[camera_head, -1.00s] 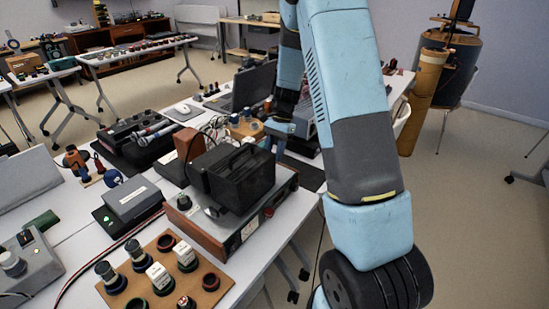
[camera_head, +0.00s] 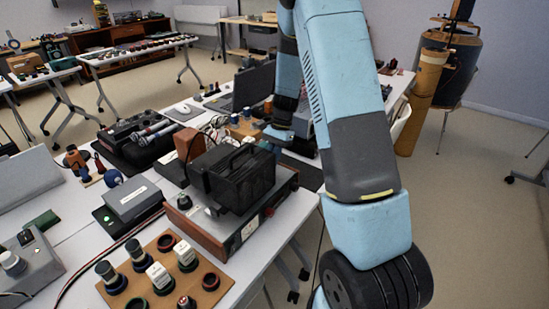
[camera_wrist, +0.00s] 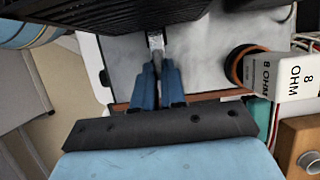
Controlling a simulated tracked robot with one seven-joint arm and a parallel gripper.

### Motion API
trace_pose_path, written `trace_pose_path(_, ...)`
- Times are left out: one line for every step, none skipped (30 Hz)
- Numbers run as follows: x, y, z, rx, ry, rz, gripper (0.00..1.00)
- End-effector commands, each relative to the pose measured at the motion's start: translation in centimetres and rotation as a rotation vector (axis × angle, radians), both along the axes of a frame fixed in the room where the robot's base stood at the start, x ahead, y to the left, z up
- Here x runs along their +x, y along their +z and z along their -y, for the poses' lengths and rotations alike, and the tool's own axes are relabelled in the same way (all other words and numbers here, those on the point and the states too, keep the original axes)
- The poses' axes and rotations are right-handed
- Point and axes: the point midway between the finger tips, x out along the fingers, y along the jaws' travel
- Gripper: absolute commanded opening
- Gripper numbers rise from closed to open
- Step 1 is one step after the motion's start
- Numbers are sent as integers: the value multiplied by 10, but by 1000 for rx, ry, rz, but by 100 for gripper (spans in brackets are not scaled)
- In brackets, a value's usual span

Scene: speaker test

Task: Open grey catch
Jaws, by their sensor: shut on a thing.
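The grey catch (camera_wrist: 155,41) shows in the wrist view as a small pale grey piece at the tips of my gripper (camera_wrist: 157,66). The blue fingers are close together and shut on it, hiding most of it. It lies at the edge of a ribbed black surface (camera_wrist: 110,14), part of the black box (camera_head: 248,182) with a top handle. In the head view my gripper (camera_head: 277,135) is behind and right of this box, partly hidden; the catch cannot be made out there.
The black box stands on a brown-sided instrument (camera_head: 222,238) near the table edge. In the wrist view, a grey surface (camera_wrist: 208,48) lies below, with a white "8 OHM" block (camera_wrist: 283,77) and a dark round ring (camera_wrist: 243,64) at right. A terminal board (camera_head: 205,272) sits in front.

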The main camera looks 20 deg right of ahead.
Motion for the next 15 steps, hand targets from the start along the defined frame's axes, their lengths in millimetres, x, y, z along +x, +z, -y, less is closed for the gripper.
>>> trace_pose_path(1, 1, -1, 1, 0, 3, 0)
trace_pose_path(1, 1, -1, 1, 0, 3, 0)
trace_pose_path(1, 1, -1, 1, 0, 3, 0)
trace_pose_path(2, 1, -1, 0, 0, 4, 0)
trace_pose_path(2, 1, -1, 0, 0, 4, 0)
trace_pose_path(2, 1, 8, 0, -2, 4, 0)
trace_pose_path(2, 1, 5, 0, -2, 4, 0)
trace_pose_path(2, 1, 4, 1, -4, 4, 0)
trace_pose_path(2, 1, 4, 0, -7, 5, 0)
trace_pose_path(2, 1, 3, 0, -10, 5, 0)
trace_pose_path(2, 1, 3, 0, -15, 5, 0)
trace_pose_path(2, 1, 3, 0, -23, 6, 0)
trace_pose_path(1, 1, 2, 0, -30, 5, 0)
trace_pose_path(1, 1, 2, 1, -40, 5, 0)
trace_pose_path(1, 1, 2, 0, -54, 4, 0)
